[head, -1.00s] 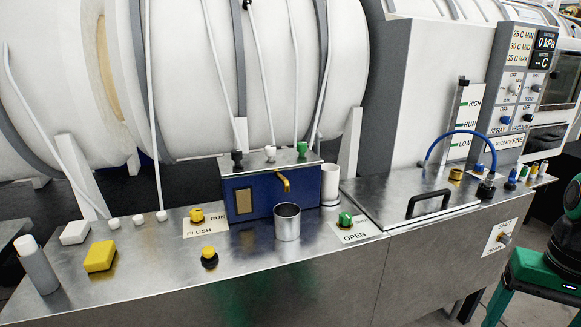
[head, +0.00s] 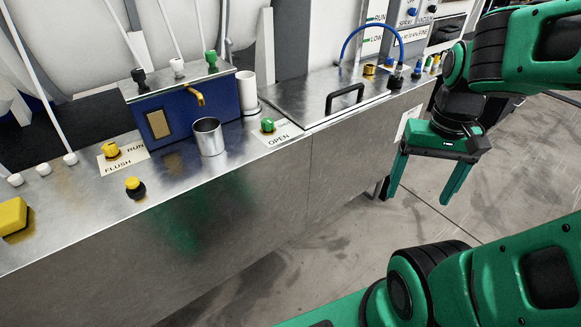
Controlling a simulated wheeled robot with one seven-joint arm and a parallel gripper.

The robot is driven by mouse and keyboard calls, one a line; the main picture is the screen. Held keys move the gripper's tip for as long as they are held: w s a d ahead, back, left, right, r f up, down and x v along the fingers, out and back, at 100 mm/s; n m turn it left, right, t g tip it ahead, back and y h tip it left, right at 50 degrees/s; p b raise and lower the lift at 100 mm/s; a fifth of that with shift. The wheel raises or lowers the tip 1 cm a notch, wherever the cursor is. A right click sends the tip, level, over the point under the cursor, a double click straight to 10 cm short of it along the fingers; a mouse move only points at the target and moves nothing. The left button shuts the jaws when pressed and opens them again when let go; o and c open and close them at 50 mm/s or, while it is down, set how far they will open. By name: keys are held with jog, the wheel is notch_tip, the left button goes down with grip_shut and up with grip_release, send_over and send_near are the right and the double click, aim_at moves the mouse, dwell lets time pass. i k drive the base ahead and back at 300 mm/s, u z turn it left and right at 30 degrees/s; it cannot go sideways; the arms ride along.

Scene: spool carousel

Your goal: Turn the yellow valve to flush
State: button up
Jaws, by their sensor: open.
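The yellow valve (head: 111,150) is a small yellow knob on a white label plate (head: 127,158) marked FLUSH and RUN, on the steel counter at the left of the head view. I cannot tell for sure which word the knob points to. My gripper (head: 418,196) is green, with its two fingers apart and pointing down. It is empty and hangs in front of the counter over the floor, far to the right of the valve.
A yellow-topped black knob (head: 135,188) stands in front of the valve. A metal cup (head: 208,137), a blue box with a brass spout (head: 183,112) and a green valve (head: 267,125) are to the right. A yellow block (head: 13,217) lies at left.

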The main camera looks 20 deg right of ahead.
aim_at(110, 149)
jog(key=z, duration=0.9)
jog(key=k, duration=1.1)
jog(key=u, duration=1.4)
jog(key=i, duration=1)
jog(key=u, duration=0.05)
